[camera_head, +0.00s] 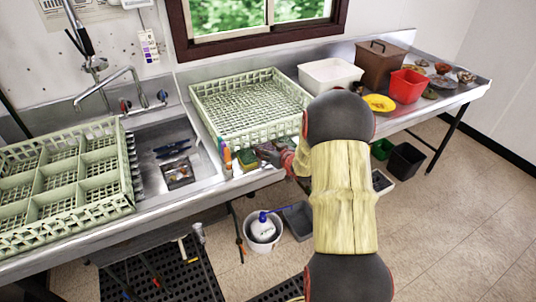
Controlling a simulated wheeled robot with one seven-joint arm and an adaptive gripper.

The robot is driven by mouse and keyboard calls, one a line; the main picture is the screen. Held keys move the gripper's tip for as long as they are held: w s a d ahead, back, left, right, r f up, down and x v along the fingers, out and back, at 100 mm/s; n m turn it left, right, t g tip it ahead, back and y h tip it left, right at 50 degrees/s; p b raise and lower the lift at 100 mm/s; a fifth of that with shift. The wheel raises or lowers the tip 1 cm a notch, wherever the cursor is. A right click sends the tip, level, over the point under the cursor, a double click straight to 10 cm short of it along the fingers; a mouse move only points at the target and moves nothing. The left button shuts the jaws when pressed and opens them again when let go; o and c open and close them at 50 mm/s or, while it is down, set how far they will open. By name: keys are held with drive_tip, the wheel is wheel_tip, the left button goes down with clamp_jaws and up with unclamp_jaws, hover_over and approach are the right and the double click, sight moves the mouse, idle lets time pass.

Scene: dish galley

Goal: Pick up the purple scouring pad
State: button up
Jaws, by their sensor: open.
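I cannot make out the purple scouring pad in this view; my arm and gripper cover part of the counter edge where it could lie. My gripper (270,154) is small and dark here, low over the front edge of the steel counter, just right of a green and yellow sponge (247,160). The jaws are open, but what lies between or under them is hidden.
A pale green dish rack (250,131) stands behind my gripper. Slim orange and teal items (227,157) stand left of the sponge, beside the sink (197,157). A white tub (329,75), brown bin (382,62) and red container (407,86) stand further right.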

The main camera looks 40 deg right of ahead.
drive_tip(key=shift+c, duration=0.2)
drive_tip(key=c, duration=0.6)
drive_tip(key=shift+r, duration=0.1)
